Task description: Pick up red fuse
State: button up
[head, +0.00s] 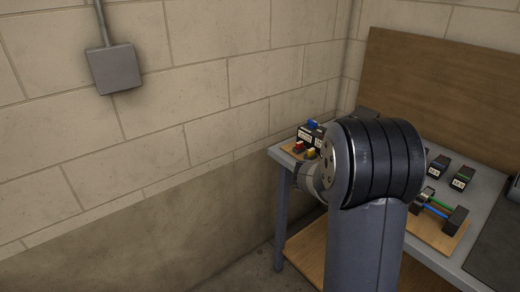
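A small red piece (299,146) lies at the left end of the workbench, next to a small yellow piece (311,153). It may be the red fuse, but it is too small to tell. My own arm covers the middle of the bench, so other items there may be hidden. My gripper cannot be made out; it is hidden behind the arm or out of the picture.
The grey workbench (487,196) stands in the corner with a wooden backboard (420,85). A blue-topped black block (312,126) is at its left end. A wooden board (428,228) at right holds green and blue tubes. A grey wall box (114,69) hangs left.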

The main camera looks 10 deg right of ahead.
aim_at(299, 145)
jog(key=i+l+u, duration=0.2)
jog(key=u, duration=0.15)
jog(key=i+l+u, duration=0.25)
jog(key=u, duration=0.15)
jog(key=i+l+u, duration=0.35)
jog(key=k, duration=0.1)
